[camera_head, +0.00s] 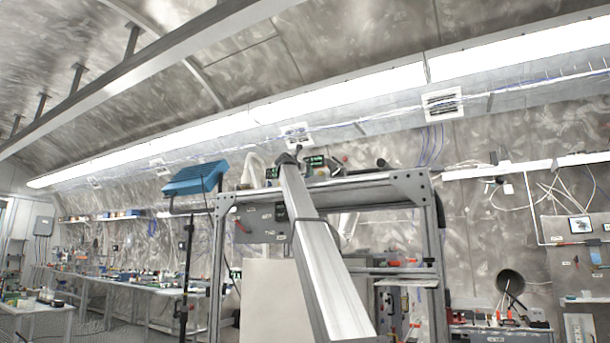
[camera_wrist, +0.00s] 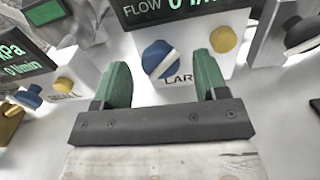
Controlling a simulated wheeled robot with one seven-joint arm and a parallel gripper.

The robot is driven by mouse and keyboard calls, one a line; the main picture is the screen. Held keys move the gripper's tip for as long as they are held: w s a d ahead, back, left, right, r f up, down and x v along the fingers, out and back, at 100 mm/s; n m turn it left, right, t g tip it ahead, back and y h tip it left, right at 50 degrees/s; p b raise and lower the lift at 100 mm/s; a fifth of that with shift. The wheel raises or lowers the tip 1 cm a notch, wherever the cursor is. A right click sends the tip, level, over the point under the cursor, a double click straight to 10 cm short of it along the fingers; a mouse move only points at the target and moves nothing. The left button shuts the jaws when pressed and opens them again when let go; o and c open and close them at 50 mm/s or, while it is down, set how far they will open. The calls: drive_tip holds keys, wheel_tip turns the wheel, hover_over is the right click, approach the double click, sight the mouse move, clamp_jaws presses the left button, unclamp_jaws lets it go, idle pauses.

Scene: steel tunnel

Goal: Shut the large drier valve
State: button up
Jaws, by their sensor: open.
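In the wrist view, the large drier valve is a round blue knob (camera_wrist: 158,58) with a white bar handle set diagonally across it. It sits on the front of a white box (camera_wrist: 205,70) whose label reads "LAR", the rest hidden behind my right finger. My gripper (camera_wrist: 162,62) is open, with its two green fingers apart on either side of the knob in the picture. I cannot tell whether either finger touches it. In the head view, my arm reaches up to small devices with green displays (camera_head: 316,161) on the frame's top; the valve is too small to make out.
A yellow knob (camera_wrist: 223,39) is right of the valve, close to my right finger. A black flow display (camera_wrist: 180,8) is above. On the left, a similar white box (camera_wrist: 72,80) has a blue knob (camera_wrist: 26,99).

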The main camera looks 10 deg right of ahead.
drive_tip(key=shift+w+d, duration=0.3)
drive_tip(key=shift+w, duration=0.2)
drive_tip(key=c, duration=0.9)
drive_tip(key=shift+c, duration=0.2)
